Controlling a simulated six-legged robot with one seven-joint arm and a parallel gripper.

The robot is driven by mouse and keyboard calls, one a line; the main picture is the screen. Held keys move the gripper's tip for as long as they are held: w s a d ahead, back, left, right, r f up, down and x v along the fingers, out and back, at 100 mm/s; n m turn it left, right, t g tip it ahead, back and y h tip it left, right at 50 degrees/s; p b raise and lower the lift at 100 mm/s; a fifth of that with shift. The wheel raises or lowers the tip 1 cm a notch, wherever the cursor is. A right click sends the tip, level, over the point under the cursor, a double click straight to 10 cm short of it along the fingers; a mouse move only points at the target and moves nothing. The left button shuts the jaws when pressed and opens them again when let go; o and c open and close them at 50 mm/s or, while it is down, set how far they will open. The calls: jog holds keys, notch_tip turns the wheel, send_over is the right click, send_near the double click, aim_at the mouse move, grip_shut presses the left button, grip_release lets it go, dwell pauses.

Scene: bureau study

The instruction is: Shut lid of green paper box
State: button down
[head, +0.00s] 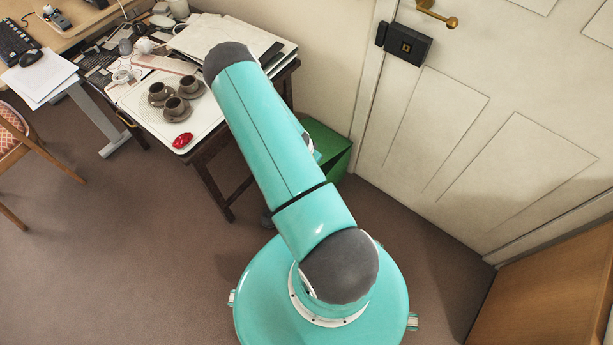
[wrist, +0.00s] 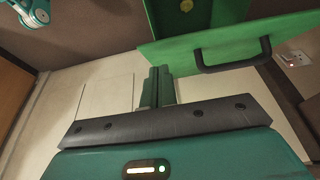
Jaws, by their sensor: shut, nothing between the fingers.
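The green paper box (head: 334,160) stands on the floor between the desk and the door, mostly hidden behind my arm in the head view. In the wrist view, the open box (wrist: 222,12) is at the top edge with a small yellow round thing inside. Its green lid (wrist: 170,52) stands open, with a black handle (wrist: 232,62) on it. My gripper (wrist: 157,72) is shut and empty, its fingertips beside the lid's left part. I cannot tell whether they touch it. The gripper is hidden in the head view.
A side table (head: 215,118) with cups, a red item (head: 182,140) and folders stands left of the box. A panelled door (head: 480,130) is at right, with a wooden piece (head: 550,275) below it. Open carpet (head: 110,250) lies at left. A wall socket (wrist: 293,60) is near the lid.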

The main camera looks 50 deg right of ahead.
jog(key=shift+r, duration=2.4)
jog(key=w+a+r+n+t+y, duration=0.1)
jog(key=w+a+r+n, duration=0.3)
jog(key=r, duration=0.7)
jog(key=w+a+r+t, duration=0.1)
jog(key=w+a+r, duration=0.1)
jog(key=a+r, duration=0.6)
jog(key=w+a+r+n+t+y, duration=0.1)
jog(key=w+a+r+n, duration=0.2)
jog(key=r, duration=1)
jog(key=s+a+r+n+t+y, duration=0.2)
jog(key=s+a+r+n, duration=0.8)
jog(key=s+a+r, duration=0.8)
notch_tip(320, 180, up, 2)
jog(key=shift+r, duration=0.15)
